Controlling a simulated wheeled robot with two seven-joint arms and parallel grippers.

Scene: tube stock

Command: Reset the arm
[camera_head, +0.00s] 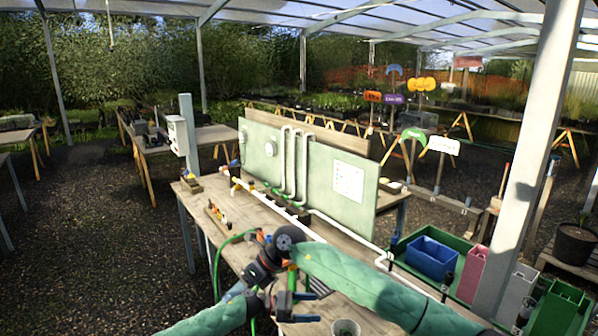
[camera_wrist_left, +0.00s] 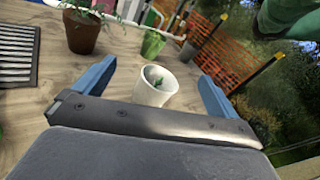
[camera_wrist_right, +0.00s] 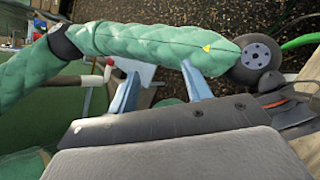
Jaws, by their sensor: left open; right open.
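My left gripper (camera_head: 308,307) comes in from the lower left and reaches over the front of the wooden table.
The wooden table (camera_head: 252,232) carries white pipes (camera_head: 268,200) along a green panel (camera_head: 310,165). A blue crate (camera_head: 432,258) stands in a green tray right of the table. A brown pot (camera_wrist_left: 82,30) and a dark slotted tray (camera_wrist_left: 17,53) show in the left wrist view.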

